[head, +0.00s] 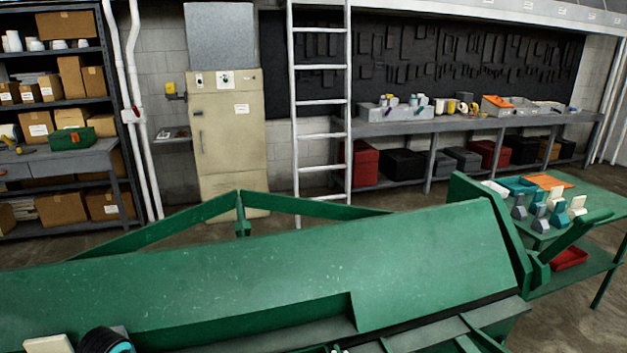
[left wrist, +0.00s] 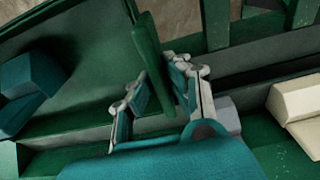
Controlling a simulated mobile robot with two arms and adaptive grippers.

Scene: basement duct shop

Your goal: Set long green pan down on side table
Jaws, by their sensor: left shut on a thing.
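In the left wrist view my left gripper (left wrist: 157,88) is shut on an upright green wall (left wrist: 152,68), which looks like part of the long green pan. The wall stands between the two grey-and-teal fingers. The rest of the pan cannot be told apart from the green metal around it. In the head view a dark round part with a teal ring, apparently of my left arm, shows at the bottom left; the fingers cannot be made out there. A green side table (head: 602,184) stands at the right, with a lower shelf. My right gripper is not in view.
A large green sheet-metal machine (head: 300,255) fills the foreground, between me and the room. The table top holds teal, grey and cream blocks (head: 540,210), a teal tray (head: 516,185) and an orange sheet (head: 547,181). A red tray (head: 569,258) lies on its lower shelf.

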